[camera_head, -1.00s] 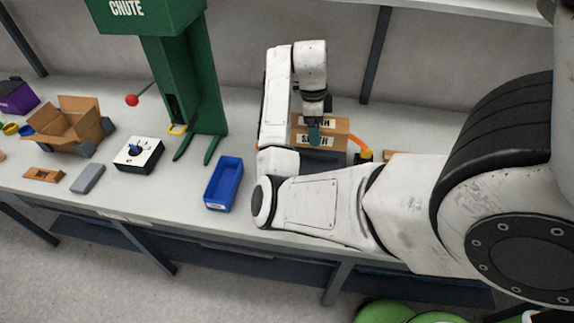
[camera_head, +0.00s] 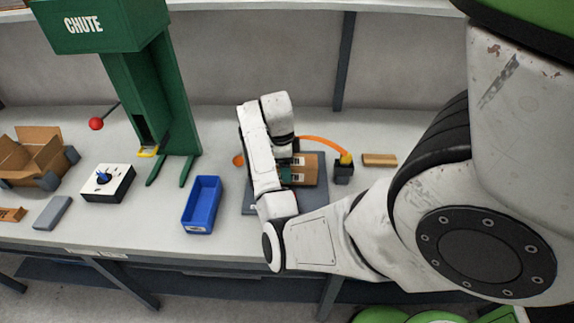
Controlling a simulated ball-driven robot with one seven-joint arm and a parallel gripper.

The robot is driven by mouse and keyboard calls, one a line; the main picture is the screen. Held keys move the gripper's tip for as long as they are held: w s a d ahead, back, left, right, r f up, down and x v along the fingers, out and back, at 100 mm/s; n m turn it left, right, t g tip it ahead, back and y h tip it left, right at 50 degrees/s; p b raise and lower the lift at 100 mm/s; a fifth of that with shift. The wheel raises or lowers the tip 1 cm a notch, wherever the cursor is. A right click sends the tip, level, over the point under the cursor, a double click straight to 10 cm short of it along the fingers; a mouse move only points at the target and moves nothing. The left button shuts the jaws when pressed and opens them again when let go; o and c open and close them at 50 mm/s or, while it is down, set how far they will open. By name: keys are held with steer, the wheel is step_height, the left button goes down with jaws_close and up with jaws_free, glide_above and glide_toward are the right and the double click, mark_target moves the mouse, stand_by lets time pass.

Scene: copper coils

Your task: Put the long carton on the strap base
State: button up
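Brown cartons (camera_head: 311,171) with white labels sit over the dark grey strap base (camera_head: 313,197), close together. My arm covers their left part, so I cannot tell where one ends, which is the long one, or whether they rest on the base. An orange strap (camera_head: 322,141) arches behind them to a dark post with a yellow top (camera_head: 344,168) at the right. My gripper (camera_head: 287,174) points down at the cartons' left part, its teal tip just showing. My wrist hides the fingers, so whether they are shut on a carton is unclear.
A blue bin (camera_head: 202,205) stands left of the base. A small brown block (camera_head: 379,160) lies right of the post.

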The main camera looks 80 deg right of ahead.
steer(key=shift+f, duration=0.6)
steer(key=o, duration=1.4)
steer(key=shift+c, duration=0.2)
step_height(320, 180, up, 13)
steer(key=w+p, duration=0.1)
steer(key=p, duration=0.3)
steer(key=w+a+f+n+h, duration=0.2)
steer(key=a+f+n, duration=0.1)
steer(key=a+n, duration=0.5)
steer(key=w+a+f+n+h, duration=0.1)
steer(key=w+a+f+n, duration=0.3)
steer(key=n, duration=0.6)
steer(key=s+a+f+n+t+y, duration=0.1)
steer(key=s+a+f+n, duration=0.1)
steer(key=a+n, duration=0.6)
steer(key=s+a+f+n+t+y, duration=0.1)
steer(key=s+a+n, duration=0.3)
steer(key=a+n, duration=0.4)
steer(key=a+f, duration=0.1)
steer(key=a, duration=0.6)
steer(key=shift+a+f+t+y, duration=0.25)
steer(key=shift+a+t+y, duration=0.05)
steer(key=shift+a+y, duration=0.1)
